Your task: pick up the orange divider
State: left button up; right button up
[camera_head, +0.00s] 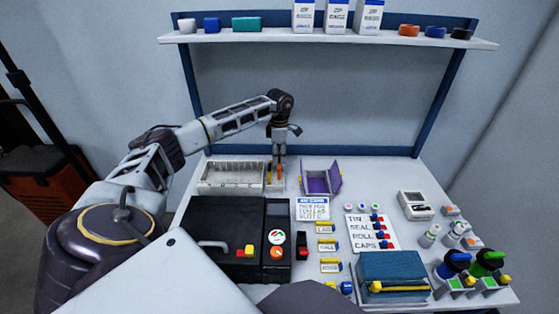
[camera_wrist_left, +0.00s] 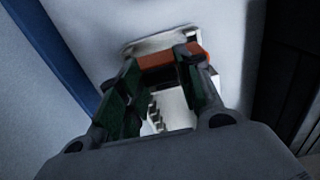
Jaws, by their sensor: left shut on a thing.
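My left gripper (camera_head: 278,162) points down at the back of the table, by the right end of the white slotted rack (camera_head: 232,176). It is shut on the orange divider (camera_head: 280,171). In the left wrist view the orange divider (camera_wrist_left: 172,60) lies across between the fingertips of the left gripper (camera_wrist_left: 160,75). The pale rack shows below and beyond it there. I cannot tell whether the divider is clear of the rack. My right gripper is not in view.
A purple open box (camera_head: 321,180) stands just right of the gripper. A black case (camera_head: 222,230) lies in front of the rack. A label card (camera_head: 312,208), bottles and a blue box (camera_head: 392,270) fill the right side. A shelf (camera_head: 330,37) runs above the back.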

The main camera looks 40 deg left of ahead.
pick_arm(q)
notch_tip(320, 180, up, 4)
jog(key=shift+r+p, duration=0.2)
jog(key=shift+p, duration=0.25)
jog(key=shift+r, duration=0.35)
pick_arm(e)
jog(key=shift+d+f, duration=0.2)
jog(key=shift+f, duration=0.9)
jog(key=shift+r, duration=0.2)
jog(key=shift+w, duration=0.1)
